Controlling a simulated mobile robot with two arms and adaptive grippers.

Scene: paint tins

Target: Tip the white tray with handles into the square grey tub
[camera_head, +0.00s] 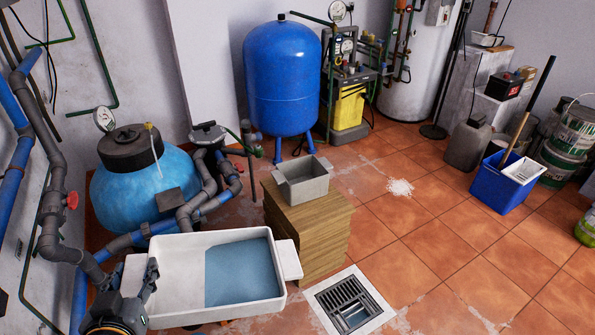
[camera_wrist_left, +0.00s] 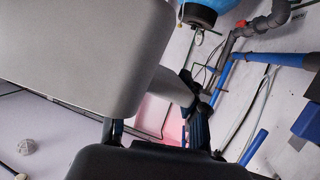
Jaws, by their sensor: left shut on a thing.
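The white tray with handles (camera_head: 178,268) is in the lower left of the head view. Blue liquid (camera_head: 240,275) covers the right part of its floor, and the left part is bare. My left gripper (camera_head: 146,284) is shut on the tray's left handle. The tray's pale underside or wall (camera_wrist_left: 85,50) fills the upper left of the left wrist view, above my left gripper (camera_wrist_left: 157,125). The square grey tub (camera_head: 304,187) stands upright on a wooden block, behind and right of the tray. Its visible inside looks empty. My right gripper is not in view.
The wooden block (camera_head: 310,232) stands on the tiled floor. A floor drain (camera_head: 348,302) lies in front of it. Pipes and a light-blue tank (camera_head: 125,195) are close behind the tray. A blue bucket (camera_head: 490,190) stands at right; the floor between is mostly clear.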

